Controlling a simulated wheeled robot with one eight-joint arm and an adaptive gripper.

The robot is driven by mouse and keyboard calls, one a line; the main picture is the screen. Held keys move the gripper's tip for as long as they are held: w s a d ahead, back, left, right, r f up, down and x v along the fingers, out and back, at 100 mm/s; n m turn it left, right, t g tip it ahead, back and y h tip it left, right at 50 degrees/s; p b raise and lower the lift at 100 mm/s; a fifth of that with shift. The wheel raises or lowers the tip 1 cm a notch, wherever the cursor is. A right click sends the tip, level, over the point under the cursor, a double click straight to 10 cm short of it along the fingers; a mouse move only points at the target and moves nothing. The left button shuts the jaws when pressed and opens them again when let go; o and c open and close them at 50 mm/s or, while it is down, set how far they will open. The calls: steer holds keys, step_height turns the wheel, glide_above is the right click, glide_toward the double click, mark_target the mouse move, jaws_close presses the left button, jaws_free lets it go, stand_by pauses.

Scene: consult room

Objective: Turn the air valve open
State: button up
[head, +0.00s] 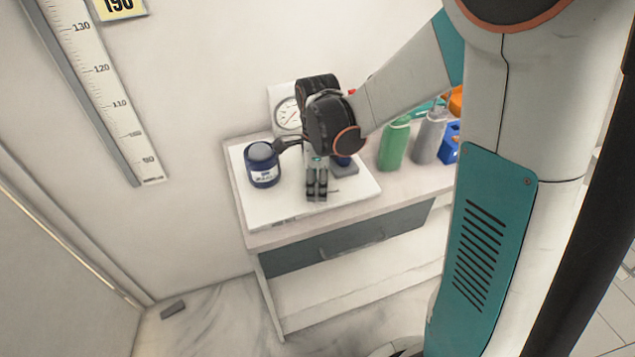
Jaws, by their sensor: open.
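My gripper (316,194) points down over the white board on the counter, open, with nothing seen between its fingers. No air valve shows plainly. A round dial gauge on a white plate (286,119) stands behind my gripper, partly covered by it. A grey block with a dark blue part (346,168) sits just right of the fingers, largely hidden by my wrist; I cannot tell whether it is the valve.
The white board (278,212) is bare at its front left. A green bottle (394,144) and a grey bottle (429,137) stand on the right, with blue and orange items behind them. The counter (290,235) has a drawer below its front edge. A wall ruler (100,95) hangs at left.

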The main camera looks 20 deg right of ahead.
step_height(320, 180, up, 12)
stand_by(0.6)
steer(key=s+r+n+t, duration=0.3)
steer(key=s+n+t, duration=0.4)
steer(key=s+n, duration=0.8)
steer(key=n, duration=0.7)
steer(key=shift+s+n, duration=0.15)
steer(key=shift+n, duration=0.15)
